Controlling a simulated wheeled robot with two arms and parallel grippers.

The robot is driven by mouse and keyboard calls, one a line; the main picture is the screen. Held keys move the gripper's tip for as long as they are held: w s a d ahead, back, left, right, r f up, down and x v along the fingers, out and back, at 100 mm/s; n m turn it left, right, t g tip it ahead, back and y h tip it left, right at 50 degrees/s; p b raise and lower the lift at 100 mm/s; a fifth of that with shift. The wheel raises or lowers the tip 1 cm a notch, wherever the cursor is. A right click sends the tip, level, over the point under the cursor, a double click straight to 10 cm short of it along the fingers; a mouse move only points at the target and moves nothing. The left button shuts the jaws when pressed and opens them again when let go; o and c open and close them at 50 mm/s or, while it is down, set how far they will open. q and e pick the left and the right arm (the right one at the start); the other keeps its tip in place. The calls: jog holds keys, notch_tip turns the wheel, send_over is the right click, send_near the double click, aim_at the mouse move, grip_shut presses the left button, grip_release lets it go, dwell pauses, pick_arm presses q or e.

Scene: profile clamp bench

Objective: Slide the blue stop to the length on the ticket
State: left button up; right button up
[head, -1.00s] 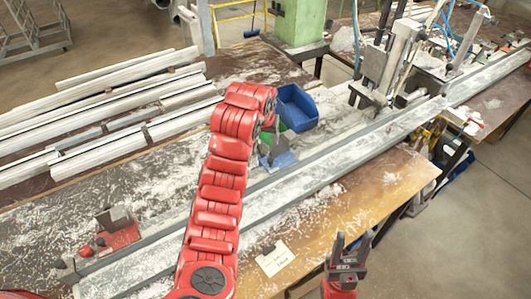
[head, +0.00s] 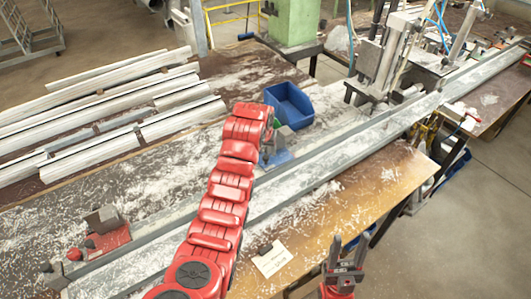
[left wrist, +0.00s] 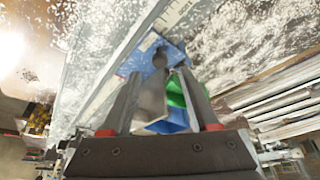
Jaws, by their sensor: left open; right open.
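The blue stop (head: 277,160) sits on the bench against the long grey profile rail, just below the blue bin in the head view. In the left wrist view the blue stop (left wrist: 148,62) carries a dark upright knob, which shows between my fingers. My left gripper (left wrist: 160,85) is open around or just above the knob; contact cannot be told. In the head view my red left arm hides most of that gripper. A pale ticket (head: 271,259) lies at the bench's front; its writing is too small to read. My right gripper (head: 346,256) is open and empty near the front edge.
A blue bin (head: 288,106) stands just behind the stop. A red clamp (head: 107,237) sits at the rail's left end. White profiles (head: 110,110) lie at the back left. A machine head (head: 385,60) stands over the rail at right. Pale shavings cover the bench.

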aim_at(266, 157)
pick_arm(q)
jog(key=shift+p+x, duration=0.8)
jog(key=shift+x, duration=1.8)
jog(key=shift+w+f, duration=0.1)
grip_shut()
